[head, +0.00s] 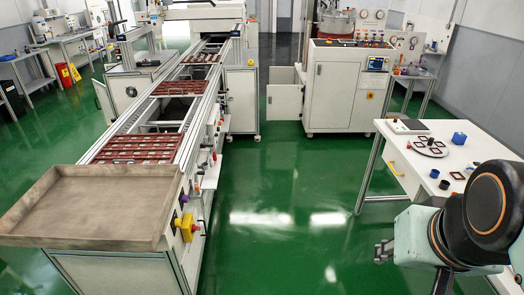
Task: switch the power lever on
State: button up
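A small yellow box with a red part (187,228) is mounted on the near right side of the conveyor (205,130). It looks like a power switch, but it is too small to tell which part is the lever or how it is set. My gripper (383,251) is at the lower right, dark and small at the end of my pale green arm. It is well to the right of the yellow box, with open green floor between them. It touches nothing that I can see. Its fingers are too unclear to tell whether they are open.
A metal tray (90,222) forms the near end of the conveyor, which carries dark red pallets (140,148). A white worktable (400,160) with small parts stands at right. A white control cabinet (345,100) stands at the back. The green floor (290,190) between is clear.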

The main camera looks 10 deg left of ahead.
aim_at(194, 228)
jog(key=i+l+u, duration=0.1)
jog(key=u, duration=0.4)
jog(key=l+u, duration=0.15)
jog(key=u, duration=0.3)
jog(key=k+u, duration=0.1)
jog(key=u, duration=0.45)
jog(key=k, duration=0.85)
jog(key=i+l+u, duration=0.1)
jog(key=u, duration=0.35)
jog(key=l+u, duration=0.15)
jog(key=u, duration=0.3)
jog(key=i+l+u, duration=0.35)
jog(key=l+u, duration=0.2)
jog(key=l, duration=0.15)
jog(key=i+l+u, duration=0.2)
jog(key=l, duration=0.55)
jog(key=l+u, duration=0.25)
jog(key=l, duration=0.45)
